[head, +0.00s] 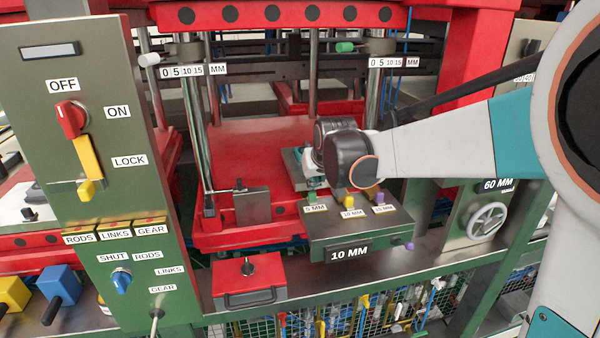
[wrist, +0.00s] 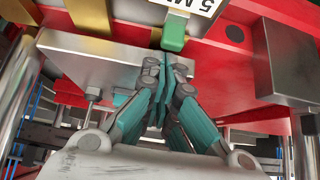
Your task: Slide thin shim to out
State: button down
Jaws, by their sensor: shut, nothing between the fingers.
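The green-tabbed shim (head: 312,197), by the "5 MM" label, is the leftmost of three coloured tabs on the green shim block (head: 335,228). Its green tab also shows in the wrist view (wrist: 174,32), beside the "5 MM" label. The yellow tab (head: 350,200) by a "10 MM" label and the purple tab (head: 379,198) sit to its right. My gripper (wrist: 167,72) is shut and empty, its teal fingers together just at the green tab. I cannot tell whether the tips touch it. In the head view my wrist hides most of the fingers.
A grey plate (wrist: 90,55) lies close beside my fingers. A silver block (wrist: 287,55) stands on the other side. A chrome post (head: 195,130) rises left of the red platen (head: 255,150). The control panel (head: 85,150) is far left, a handwheel (head: 487,220) right.

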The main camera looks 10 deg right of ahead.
aim_at(314, 197)
jog(key=shift+w+f, duration=0.2)
jog(key=shift+f, duration=0.1)
jog(key=shift+s, duration=0.1)
jog(key=s+p, duration=0.1)
jog(key=s, duration=0.3)
jog(key=shift+s+r+p, duration=0.15)
jog(key=shift+s+p, duration=0.2)
jog(key=shift+p, duration=0.05)
jog(key=shift+s+f, duration=0.2)
jog(key=shift+s, duration=0.05)
jog(key=shift+s+r, duration=0.1)
jog(key=shift+r, duration=0.05)
